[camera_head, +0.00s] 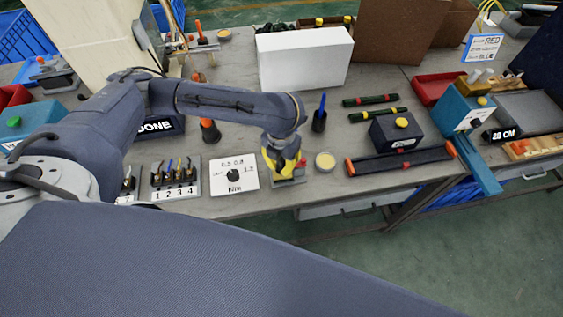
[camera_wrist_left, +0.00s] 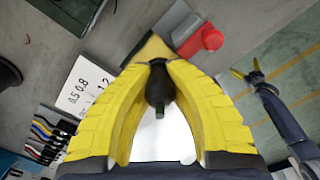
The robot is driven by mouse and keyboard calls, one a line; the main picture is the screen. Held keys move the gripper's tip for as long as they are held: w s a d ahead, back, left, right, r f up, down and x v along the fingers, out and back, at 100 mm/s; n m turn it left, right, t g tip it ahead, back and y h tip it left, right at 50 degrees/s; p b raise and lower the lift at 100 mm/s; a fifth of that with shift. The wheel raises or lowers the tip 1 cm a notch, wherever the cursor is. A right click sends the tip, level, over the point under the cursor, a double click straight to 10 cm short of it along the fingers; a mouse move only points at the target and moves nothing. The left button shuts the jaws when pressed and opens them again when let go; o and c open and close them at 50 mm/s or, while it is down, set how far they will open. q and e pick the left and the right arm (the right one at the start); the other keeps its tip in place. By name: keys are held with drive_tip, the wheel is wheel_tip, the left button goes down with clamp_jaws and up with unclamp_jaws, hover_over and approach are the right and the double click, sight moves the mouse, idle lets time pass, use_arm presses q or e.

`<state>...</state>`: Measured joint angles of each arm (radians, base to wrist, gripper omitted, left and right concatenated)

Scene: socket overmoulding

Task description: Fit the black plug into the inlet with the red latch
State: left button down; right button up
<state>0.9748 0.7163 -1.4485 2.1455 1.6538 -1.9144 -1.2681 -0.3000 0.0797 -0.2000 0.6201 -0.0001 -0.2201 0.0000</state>
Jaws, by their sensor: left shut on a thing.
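My left gripper (camera_head: 288,165) is low over the front of the bench, and its yellow fingers fill the left wrist view (camera_wrist_left: 160,68). They are shut on the black plug (camera_wrist_left: 159,90), which hangs between the fingertips. In the head view the fingers hide the plug. The red latch (camera_wrist_left: 208,40) lies just beyond the fingertips on a grey part, beside an olive-yellow block. I cannot tell whether the plug touches the inlet. My right gripper (camera_wrist_left: 247,72) shows small in the left wrist view, its fingers apart and empty.
A white dial card (camera_head: 234,175) lies left of the left gripper, with a numbered rack (camera_head: 175,180) further left. A round yellowish dish (camera_head: 325,161) is close on the right. A black holder with a blue pen (camera_head: 320,120) and a white box (camera_head: 303,60) stand behind.

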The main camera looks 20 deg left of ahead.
sight(281, 161)
use_arm(q)
drive_tip(key=shift+f, duration=0.1)
drive_tip(key=c, duration=1.3)
unclamp_jaws()
drive_tip(key=shift+s+r, duration=0.1)
drive_tip(key=shift+r, duration=5.95)
